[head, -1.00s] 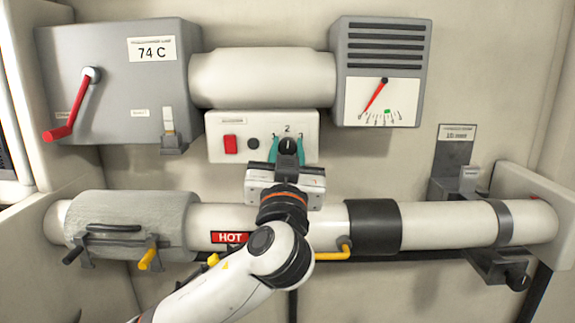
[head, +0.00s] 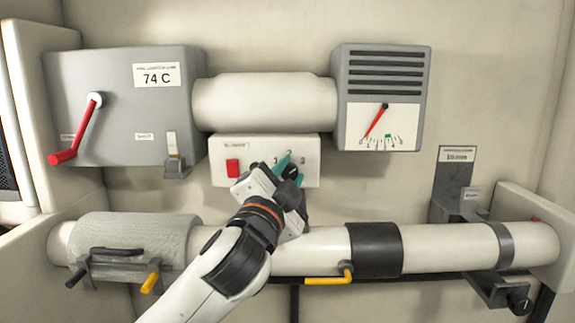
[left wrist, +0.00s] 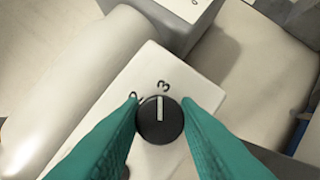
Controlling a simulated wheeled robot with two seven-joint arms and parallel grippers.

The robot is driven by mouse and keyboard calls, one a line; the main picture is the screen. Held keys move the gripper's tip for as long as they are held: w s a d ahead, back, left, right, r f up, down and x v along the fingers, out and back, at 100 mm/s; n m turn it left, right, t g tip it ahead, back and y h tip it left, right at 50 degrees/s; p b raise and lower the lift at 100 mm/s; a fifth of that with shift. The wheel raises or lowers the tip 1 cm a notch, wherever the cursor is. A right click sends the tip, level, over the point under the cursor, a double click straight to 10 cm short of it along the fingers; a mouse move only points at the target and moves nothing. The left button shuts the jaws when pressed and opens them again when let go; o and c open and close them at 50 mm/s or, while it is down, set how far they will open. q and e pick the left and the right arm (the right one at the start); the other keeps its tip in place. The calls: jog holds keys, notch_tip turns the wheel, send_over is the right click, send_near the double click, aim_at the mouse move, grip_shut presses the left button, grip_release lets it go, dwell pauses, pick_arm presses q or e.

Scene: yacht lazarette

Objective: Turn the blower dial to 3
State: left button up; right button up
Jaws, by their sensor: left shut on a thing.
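The blower panel (head: 222,172) is a white box on the wall with a red switch (head: 232,168) and a black dial (head: 290,172). My left gripper (head: 291,171) is tilted clockwise in the head view, its teal fingers on either side of the dial. In the left wrist view the dial (left wrist: 160,121) sits between my two fingertips (left wrist: 160,116), which are shut on it. Its white pointer line points up, close to the printed 3 (left wrist: 164,86). The printed 2 (left wrist: 137,98) is left of the pointer, partly covered by a finger. My right gripper is out of view.
A grey box with a red lever (head: 78,128) and a 74 C label is upper left. A vented box with a red-needle gauge (head: 383,126) is upper right. A white pipe (head: 448,250) with a yellow handle (head: 328,280) runs below the panel.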

pick_arm(q)
jog(key=shift+r+m+g+h+p, duration=0.1)
jog(key=shift+m+g+h+p, duration=0.25)
jog(key=shift+m, duration=0.65)
jog(key=o, duration=1)
jog(key=shift+c, duration=0.2)
jog(key=shift+s, duration=0.1)
